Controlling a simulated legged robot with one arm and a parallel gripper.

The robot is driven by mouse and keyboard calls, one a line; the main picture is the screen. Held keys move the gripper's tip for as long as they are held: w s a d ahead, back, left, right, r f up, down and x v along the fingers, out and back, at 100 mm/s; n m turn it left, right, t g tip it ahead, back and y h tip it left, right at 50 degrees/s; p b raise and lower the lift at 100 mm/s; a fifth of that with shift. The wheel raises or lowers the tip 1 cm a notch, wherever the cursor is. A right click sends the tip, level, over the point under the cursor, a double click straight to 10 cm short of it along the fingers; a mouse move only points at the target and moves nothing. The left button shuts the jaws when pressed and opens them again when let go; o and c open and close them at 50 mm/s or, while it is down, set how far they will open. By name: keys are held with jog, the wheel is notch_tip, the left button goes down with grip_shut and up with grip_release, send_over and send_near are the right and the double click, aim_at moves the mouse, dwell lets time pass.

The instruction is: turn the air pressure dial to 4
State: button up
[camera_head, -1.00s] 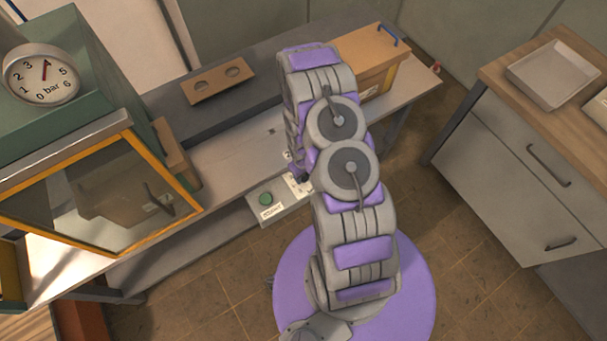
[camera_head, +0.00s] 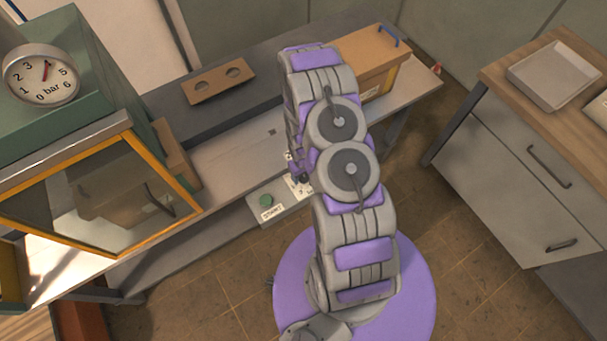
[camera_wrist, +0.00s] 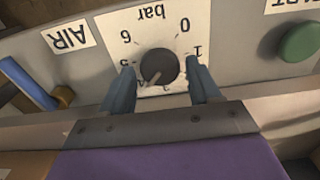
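The air pressure dial is a dark round knob (camera_wrist: 159,66) on a white scale plate marked "bar", upside down in the wrist view. Its pointer line aims to the lower left, near the partly hidden 4 mark. My gripper (camera_wrist: 162,84) is open, one finger on each side of the knob, with a gap showing between fingers and knob. In the head view my arm hides the knob, and a bit of the panel (camera_head: 297,187) shows beside it. A round gauge (camera_head: 42,75) on the green chamber has its red needle upward between 3 and 5, about at 4.
A green button (camera_wrist: 300,42) is beside the dial plate; it also shows in the head view (camera_head: 266,201). A blue-handled valve (camera_wrist: 30,84) is near the "AIR" label. The yellow-framed chamber door (camera_head: 106,195) is at left. A drawer cabinet (camera_head: 510,165) stands at right.

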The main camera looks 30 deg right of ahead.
aim_at(304, 177)
jog(key=shift+o, duration=0.7)
jog(key=shift+s, duration=0.1)
notch_tip(304, 177, up, 17)
jog(key=p, duration=0.1)
jog(key=shift+r, duration=0.2)
dwell(0.5)
